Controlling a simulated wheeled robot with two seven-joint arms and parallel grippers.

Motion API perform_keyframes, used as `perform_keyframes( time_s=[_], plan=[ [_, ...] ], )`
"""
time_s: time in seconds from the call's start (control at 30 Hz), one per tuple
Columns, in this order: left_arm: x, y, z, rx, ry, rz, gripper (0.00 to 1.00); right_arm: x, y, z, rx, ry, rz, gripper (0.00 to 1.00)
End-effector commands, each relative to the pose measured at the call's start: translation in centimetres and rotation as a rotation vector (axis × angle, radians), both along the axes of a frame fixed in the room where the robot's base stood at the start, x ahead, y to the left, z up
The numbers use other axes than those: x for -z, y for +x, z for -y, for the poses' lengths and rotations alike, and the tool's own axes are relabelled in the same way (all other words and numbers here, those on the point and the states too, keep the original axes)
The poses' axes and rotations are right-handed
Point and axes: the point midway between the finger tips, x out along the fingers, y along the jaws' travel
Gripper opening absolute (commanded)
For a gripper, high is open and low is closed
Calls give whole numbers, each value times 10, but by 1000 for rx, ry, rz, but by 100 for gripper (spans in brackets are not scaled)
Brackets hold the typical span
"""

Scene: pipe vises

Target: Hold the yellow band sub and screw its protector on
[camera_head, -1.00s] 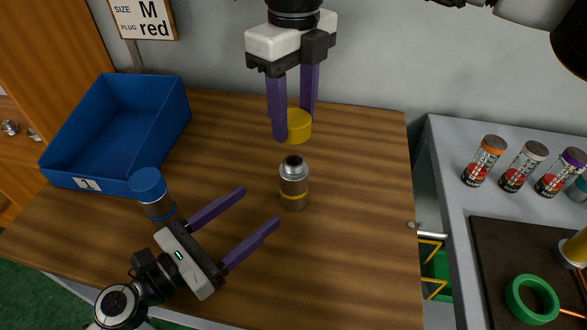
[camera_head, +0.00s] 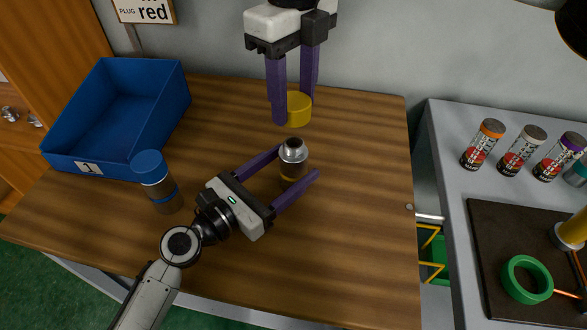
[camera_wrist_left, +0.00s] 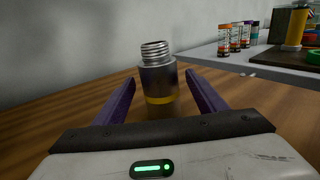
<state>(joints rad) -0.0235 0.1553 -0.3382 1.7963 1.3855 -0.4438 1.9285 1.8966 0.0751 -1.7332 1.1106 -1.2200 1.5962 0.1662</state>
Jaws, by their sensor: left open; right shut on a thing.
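The yellow band sub (camera_head: 292,160) stands upright on the wooden table, a grey metal cylinder with a threaded top. It also shows in the left wrist view (camera_wrist_left: 158,85), its yellow band low between the fingers. My left gripper (camera_head: 296,163) is open, with one finger on either side of the sub; I see gaps in the left wrist view. My right gripper (camera_head: 291,108) points down from above, behind the sub, and is shut on the yellow protector (camera_head: 299,108), a short yellow cap. I cannot tell how far the protector is above the table.
A blue-capped sub (camera_head: 156,182) stands left of my left gripper. A blue bin (camera_head: 70,166) marked 1 is at the back left. A grey side bench (camera_head: 448,160) at right holds several small bottles and a green ring (camera_head: 527,279). The table's front right is clear.

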Motion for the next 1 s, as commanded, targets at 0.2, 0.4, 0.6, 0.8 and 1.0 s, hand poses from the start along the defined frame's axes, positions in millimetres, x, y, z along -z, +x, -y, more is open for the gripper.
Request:
perform_keyframes(
  time_s=[0.2,0.4,0.6,0.8,1.0],
  plan=[
    [0,12,12,0,1,1,65,0,0,0,0,0,0,21],
    [0,13,13,0,1,1,65,0,0,0,0,0,0,21],
    [0,13,13,0,1,1,51,0,0,0,0,0,0,21],
    [0,13,13,-1,1,1,18,0,0,0,0,0,0,21],
    [0,13,13,-1,1,1,3,2,0,0,0,-1,-1,21]
  ],
)
